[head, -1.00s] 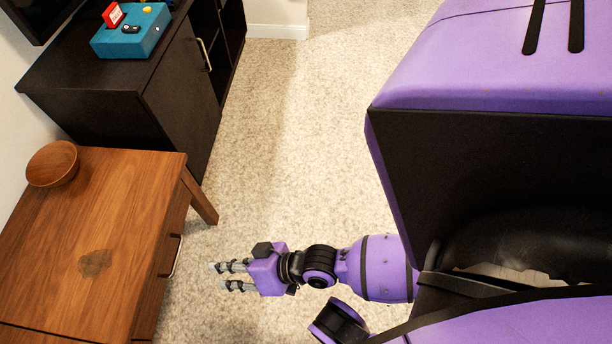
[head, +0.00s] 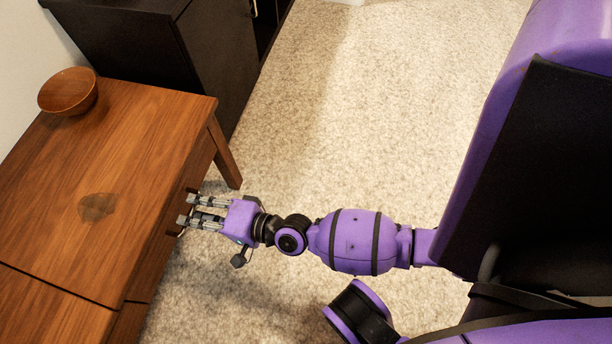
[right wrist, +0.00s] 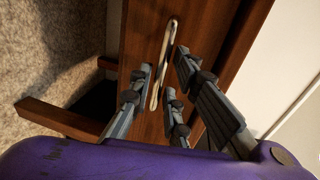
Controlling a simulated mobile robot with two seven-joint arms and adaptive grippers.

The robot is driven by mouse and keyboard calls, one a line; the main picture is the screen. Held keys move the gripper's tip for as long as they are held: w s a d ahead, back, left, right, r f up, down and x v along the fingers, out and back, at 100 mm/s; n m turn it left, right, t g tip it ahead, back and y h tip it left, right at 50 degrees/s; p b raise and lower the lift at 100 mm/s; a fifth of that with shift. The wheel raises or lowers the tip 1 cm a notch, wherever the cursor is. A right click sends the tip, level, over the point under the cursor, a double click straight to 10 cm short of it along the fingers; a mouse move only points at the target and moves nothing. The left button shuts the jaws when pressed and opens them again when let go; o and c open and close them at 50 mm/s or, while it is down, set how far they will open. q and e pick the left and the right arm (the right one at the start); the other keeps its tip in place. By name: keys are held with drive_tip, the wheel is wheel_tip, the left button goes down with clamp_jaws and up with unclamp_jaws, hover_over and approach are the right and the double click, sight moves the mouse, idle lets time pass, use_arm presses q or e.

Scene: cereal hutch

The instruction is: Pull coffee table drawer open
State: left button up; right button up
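The wooden coffee table (head: 140,150) stands at the left in the head view. In the right wrist view its drawer front (right wrist: 142,35) carries a pale metal bar handle (right wrist: 164,60). The drawer looks shut, flush with the table side. My right gripper (head: 186,208) is at the drawer side of the table, its fingers spread. In the right wrist view the right gripper (right wrist: 164,75) has its open fingertips on either side of the handle; I cannot tell whether they touch it. In the head view the handle is hidden by the gripper and tabletop edge. My left gripper is not in view.
A brown bowl (head: 68,91) sits at the tabletop's far corner, and a dark stain (head: 97,207) marks the top. A black cabinet (head: 215,60) stands beyond the table. The carpet (head: 340,110) is clear to the right of the table.

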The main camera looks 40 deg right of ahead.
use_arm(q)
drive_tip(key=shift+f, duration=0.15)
use_arm(e)
drive_tip(key=shift+x, duration=0.9)
clamp_jaws()
